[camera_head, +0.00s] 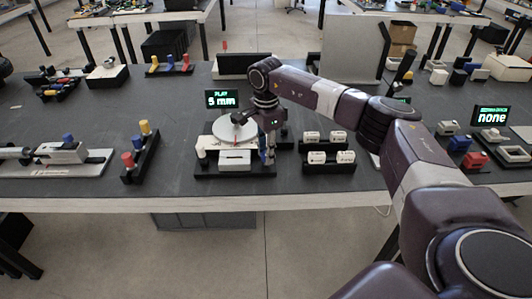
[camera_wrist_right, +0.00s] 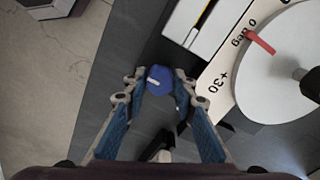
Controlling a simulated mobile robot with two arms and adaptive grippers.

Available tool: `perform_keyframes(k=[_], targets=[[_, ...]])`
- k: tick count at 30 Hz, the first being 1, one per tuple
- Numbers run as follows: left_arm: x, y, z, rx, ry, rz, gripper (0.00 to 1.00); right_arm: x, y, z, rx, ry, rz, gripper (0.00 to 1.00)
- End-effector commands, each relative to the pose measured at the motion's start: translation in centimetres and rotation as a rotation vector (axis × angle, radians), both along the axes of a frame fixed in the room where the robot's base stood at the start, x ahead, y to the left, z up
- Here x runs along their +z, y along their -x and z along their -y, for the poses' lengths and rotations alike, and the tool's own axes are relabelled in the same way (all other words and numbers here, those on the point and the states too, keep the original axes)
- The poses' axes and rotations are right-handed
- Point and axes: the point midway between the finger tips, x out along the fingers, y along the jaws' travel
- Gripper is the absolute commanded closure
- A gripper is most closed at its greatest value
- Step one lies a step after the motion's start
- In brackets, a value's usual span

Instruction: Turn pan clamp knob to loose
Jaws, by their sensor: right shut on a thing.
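A blue clamp knob (camera_wrist_right: 158,80) with a short white mark shows in the right wrist view. My right gripper (camera_wrist_right: 157,84) is shut on it, with one blue-padded finger on each side. In the head view my right gripper (camera_head: 268,153) points down at the right side of the pan device and hides the knob there. The device has a round white pan disc (camera_head: 229,133), also in the wrist view (camera_wrist_right: 283,75), with a red pointer (camera_wrist_right: 258,43) beside a degree scale marked 0 and +30. My left gripper is in neither view.
A display (camera_head: 221,99) behind the device reads "PLAY 5 mm". A rack with red, blue and yellow knobs (camera_head: 141,153) stands to the left. Bare tabletop lies between that rack and the device.

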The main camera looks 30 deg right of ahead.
Motion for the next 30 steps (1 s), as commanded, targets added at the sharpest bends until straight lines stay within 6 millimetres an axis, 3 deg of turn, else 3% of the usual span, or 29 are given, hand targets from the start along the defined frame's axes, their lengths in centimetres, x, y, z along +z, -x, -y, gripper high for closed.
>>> perform_keyframes(k=[14, 15, 19, 30], targets=[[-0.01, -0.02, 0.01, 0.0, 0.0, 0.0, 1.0, 0.16, -0.12, 0.07, 0.016, 0.0, 0.005, 0.99], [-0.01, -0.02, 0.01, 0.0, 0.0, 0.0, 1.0, 0.16, -0.12, 0.07, 0.016, 0.0, 0.005, 0.74], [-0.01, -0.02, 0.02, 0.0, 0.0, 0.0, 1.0, 0.13, -0.1, 0.06, 0.015, 0.0, 0.004, 0.59], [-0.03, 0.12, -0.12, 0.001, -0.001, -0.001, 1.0, 0.5, -0.07, 0.03, 0.015, 0.0, 0.002, 0.57]])
